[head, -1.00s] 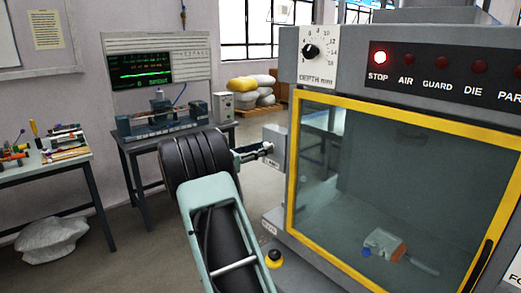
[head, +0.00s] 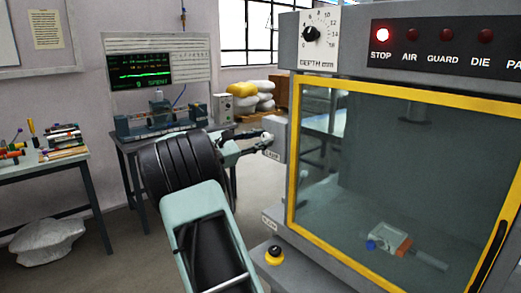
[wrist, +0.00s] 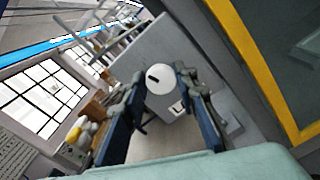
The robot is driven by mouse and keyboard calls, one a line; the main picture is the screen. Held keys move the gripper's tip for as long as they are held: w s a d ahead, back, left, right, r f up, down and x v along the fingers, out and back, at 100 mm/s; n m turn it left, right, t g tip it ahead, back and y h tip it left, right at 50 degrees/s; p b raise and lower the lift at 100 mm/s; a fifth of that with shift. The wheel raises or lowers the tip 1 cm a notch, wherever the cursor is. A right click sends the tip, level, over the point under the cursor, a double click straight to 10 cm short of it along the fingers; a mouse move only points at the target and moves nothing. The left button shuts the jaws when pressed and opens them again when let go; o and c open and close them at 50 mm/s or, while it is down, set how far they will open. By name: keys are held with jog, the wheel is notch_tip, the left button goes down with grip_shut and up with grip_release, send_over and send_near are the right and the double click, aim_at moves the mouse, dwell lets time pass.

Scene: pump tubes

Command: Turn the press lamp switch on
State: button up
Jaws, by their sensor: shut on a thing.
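The press lamp switch is a round white knob with a dark mark (wrist: 160,79) on a grey box marked LAMP (head: 279,138), on the left side of the press. My gripper (head: 264,140) reaches this box from the left in the head view. In the wrist view, the fingers of my gripper (wrist: 161,72) stand on either side of the knob and are shut on it. The dark mark slants on the knob's face. In the head view the knob is mostly hidden by the fingers.
The press has a yellow-framed window (head: 292,200) right of my gripper and a lit red STOP lamp (head: 383,34) above. A depth dial (head: 311,34) is above the box. A bench with equipment (head: 157,116) stands behind.

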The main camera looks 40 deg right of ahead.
jog(key=shift+s+f+m+b, duration=0.1)
jog(key=shift+f+m+b, duration=0.05)
jog(key=shift+m+b, duration=3.15)
jog(key=shift+f+m+b, duration=0.1)
jog(key=shift+m+b, duration=2.8)
jog(key=shift+b, duration=0.65)
jog(key=o, duration=1.1)
jog(key=shift+o, duration=0.2)
jog(key=shift+a, duration=0.1)
jog(key=a, duration=1.1)
jog(key=shift+s+a, duration=0.4)
jog(key=shift+s, duration=0.05)
